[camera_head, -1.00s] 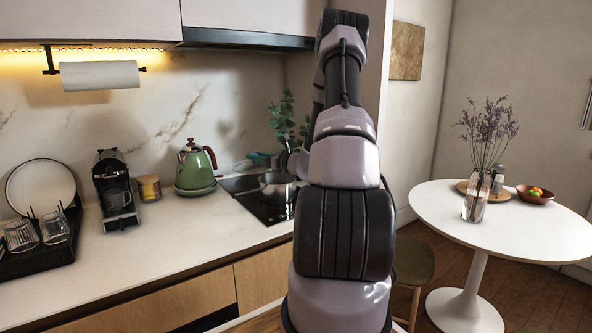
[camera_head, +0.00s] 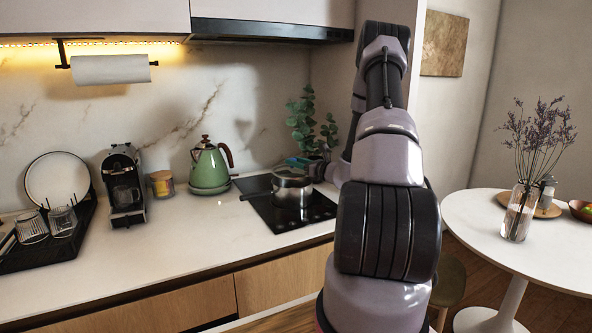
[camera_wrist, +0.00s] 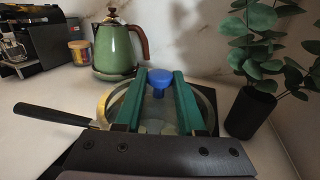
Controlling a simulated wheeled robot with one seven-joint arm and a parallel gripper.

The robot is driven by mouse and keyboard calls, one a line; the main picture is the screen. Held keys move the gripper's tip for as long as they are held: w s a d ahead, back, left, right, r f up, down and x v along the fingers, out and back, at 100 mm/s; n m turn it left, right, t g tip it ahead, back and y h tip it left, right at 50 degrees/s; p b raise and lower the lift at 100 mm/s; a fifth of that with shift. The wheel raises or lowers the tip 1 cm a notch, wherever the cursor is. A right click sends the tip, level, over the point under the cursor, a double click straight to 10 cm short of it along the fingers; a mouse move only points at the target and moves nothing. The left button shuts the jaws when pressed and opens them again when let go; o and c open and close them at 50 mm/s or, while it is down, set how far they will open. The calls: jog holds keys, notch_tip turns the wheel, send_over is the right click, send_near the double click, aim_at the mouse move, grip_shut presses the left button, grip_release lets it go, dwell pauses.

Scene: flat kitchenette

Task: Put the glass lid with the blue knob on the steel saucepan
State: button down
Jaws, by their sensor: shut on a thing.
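The steel saucepan (camera_head: 292,194) stands on the black hob, its dark handle pointing left. Its handle (camera_wrist: 50,115) also shows at the left of the wrist view. The glass lid's blue knob (camera_wrist: 160,80) sits between the green fingers of my gripper (camera_wrist: 162,78), which is shut on it. The clear lid is over the saucepan's mouth in the wrist view; whether its rim touches the pan all round I cannot tell. In the head view my gripper (camera_head: 302,163) is just above the saucepan, small and partly hidden by my arm.
A green kettle (camera_head: 209,167) stands left of the hob (camera_head: 275,211). A leafy plant (camera_wrist: 262,70) in a dark pot is close on the right in the wrist view. A yellow jar (camera_head: 162,184), a coffee machine (camera_head: 124,185) and a dish rack (camera_head: 50,245) stand further left.

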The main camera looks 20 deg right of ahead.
aim_at(296, 171)
jog(key=shift+f, duration=1.25)
jog(key=shift+f, duration=0.55)
jog(key=c, duration=0.5)
grip_release()
